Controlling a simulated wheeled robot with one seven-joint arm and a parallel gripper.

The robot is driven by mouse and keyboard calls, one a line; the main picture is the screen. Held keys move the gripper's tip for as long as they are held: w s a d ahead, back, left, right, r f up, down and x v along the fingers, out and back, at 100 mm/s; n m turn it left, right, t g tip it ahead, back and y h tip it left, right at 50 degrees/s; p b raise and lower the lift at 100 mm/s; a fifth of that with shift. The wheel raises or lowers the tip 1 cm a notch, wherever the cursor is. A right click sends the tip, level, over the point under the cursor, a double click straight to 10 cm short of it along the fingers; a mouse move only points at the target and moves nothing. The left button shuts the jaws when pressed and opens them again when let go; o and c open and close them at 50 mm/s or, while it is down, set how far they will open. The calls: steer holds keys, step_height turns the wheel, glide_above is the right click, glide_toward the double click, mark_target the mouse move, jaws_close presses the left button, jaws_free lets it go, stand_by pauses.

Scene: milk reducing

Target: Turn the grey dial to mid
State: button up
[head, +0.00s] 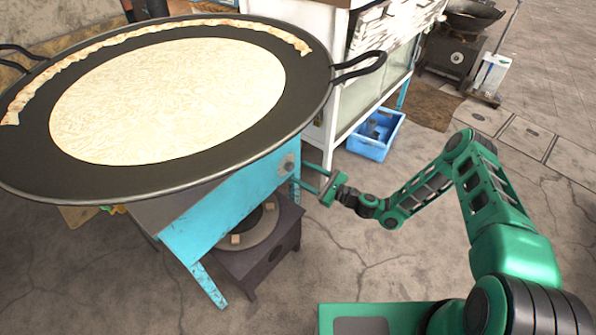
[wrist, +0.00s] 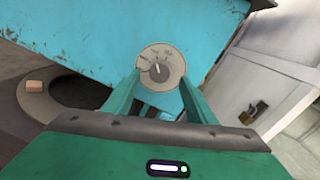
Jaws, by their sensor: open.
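The grey dial (wrist: 160,68) is a round plate with a small darker knob at its centre, on the blue stand panel (wrist: 90,30). In the head view the dial (head: 287,163) shows at the right end of the blue panel. A white pointer line on the knob points roughly up in the wrist view; the marks around it are too small to read. My gripper (wrist: 158,100) is open, with its fingers on either side of the dial's lower part. In the head view my gripper (head: 312,181) reaches in from the right, close to the dial. I cannot tell whether the fingers touch the knob.
A wide black pan (head: 310,100) with milk sits on the stand above the dial, its handle (head: 358,68) sticking out right. A dark burner box (head: 265,255) stands below. A blue crate (head: 375,135) and white cabinet (head: 325,90) are behind.

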mark_target(291, 168)
steer(key=shift+x, duration=1.95)
steer(key=shift+c, duration=0.2)
steer(key=c, duration=1)
steer(key=shift+d, duration=0.4)
steer(key=shift+a, duration=0.2)
steer(key=shift+a+r+n, duration=0.1)
steer(key=shift+a+n, duration=0.05)
steer(key=shift+n, duration=0.35)
steer(key=n, duration=0.4)
steer(key=shift+a, duration=0.15)
steer(key=shift+s+n+h, duration=0.15)
steer(key=shift+n+h, duration=0.15)
steer(key=shift+n, duration=1)
steer(key=shift+a, duration=0.15)
